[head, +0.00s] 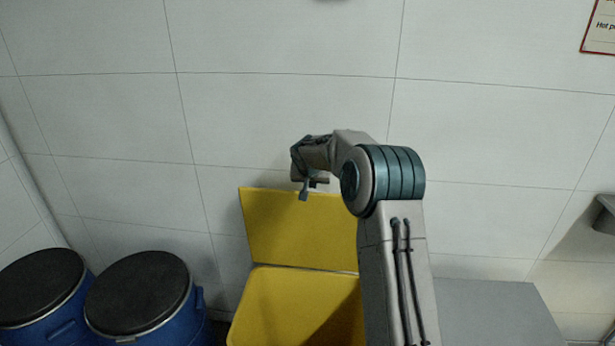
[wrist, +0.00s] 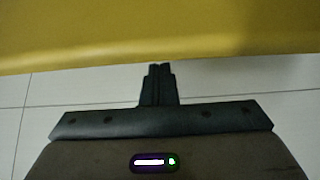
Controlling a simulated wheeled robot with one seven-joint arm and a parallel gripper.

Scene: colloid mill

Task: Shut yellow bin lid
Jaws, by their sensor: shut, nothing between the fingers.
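The yellow bin (head: 290,300) stands below my arm in the head view, and its inside shows from above. Its yellow lid (head: 290,230) is open and stands upright at the back, near the wall. My gripper (head: 305,192) is at the lid's top edge, near its middle. In the wrist view my gripper (wrist: 160,68) has its fingers together and empty, with the tips close to the edge of the yellow lid (wrist: 160,30). I cannot tell whether they touch it. My arm hides the right part of the bin and lid.
Two blue drums with black lids, a nearer one (head: 140,295) and one at far left (head: 40,290), stand left of the bin. A grey surface (head: 495,310) lies to the right. A tiled wall (head: 290,110) is close behind the lid.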

